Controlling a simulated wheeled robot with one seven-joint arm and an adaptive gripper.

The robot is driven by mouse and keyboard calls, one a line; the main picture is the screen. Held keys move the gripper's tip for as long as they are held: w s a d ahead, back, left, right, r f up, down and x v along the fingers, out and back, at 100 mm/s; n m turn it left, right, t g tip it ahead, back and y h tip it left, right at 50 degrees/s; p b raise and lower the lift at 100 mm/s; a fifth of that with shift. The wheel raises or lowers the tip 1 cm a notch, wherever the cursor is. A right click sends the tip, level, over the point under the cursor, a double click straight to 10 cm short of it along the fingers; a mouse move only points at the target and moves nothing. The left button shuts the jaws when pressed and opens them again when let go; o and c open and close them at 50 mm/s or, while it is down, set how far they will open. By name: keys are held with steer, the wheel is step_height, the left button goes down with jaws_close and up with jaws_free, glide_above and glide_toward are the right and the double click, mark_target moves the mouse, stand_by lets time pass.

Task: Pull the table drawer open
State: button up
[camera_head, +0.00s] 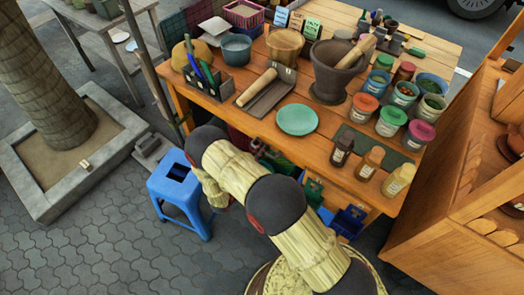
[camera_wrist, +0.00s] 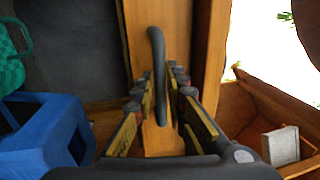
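The wooden table (camera_head: 335,125) fills the upper middle of the head view. My arm hides part of its front edge there, and my gripper is not visible in that view. In the wrist view, a dark curved handle (camera_wrist: 157,50) stands on a wooden front panel (camera_wrist: 180,20). My gripper (camera_wrist: 164,85) is open, with one set of fingers on each side of the handle. I cannot tell from these views how far the drawer stands out.
A blue stool (camera_head: 180,190) stands left of my arm. Blue (camera_wrist: 45,135) and green (camera_wrist: 12,60) containers lie left of my gripper in the wrist view. A wooden cabinet (camera_head: 450,225) is close on the right. Jars, bottles and a mortar (camera_head: 333,75) crowd the tabletop.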

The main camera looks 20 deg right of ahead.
jaws_close()
stand_by(0.5)
steer(key=shift+s+a, duration=0.1)
steer(key=r+v, duration=0.2)
steer(key=v, duration=0.9)
steer(key=r+v, duration=0.2)
steer(key=v, duration=1)
steer(key=shift+s+a+p, duration=0.35)
steer(key=shift+p, duration=0.05)
steer(key=shift+r, duration=0.1)
steer(key=shift+o, duration=2.1)
jaws_free()
steer(key=shift+r, duration=0.1)
steer(key=v, duration=1.2)
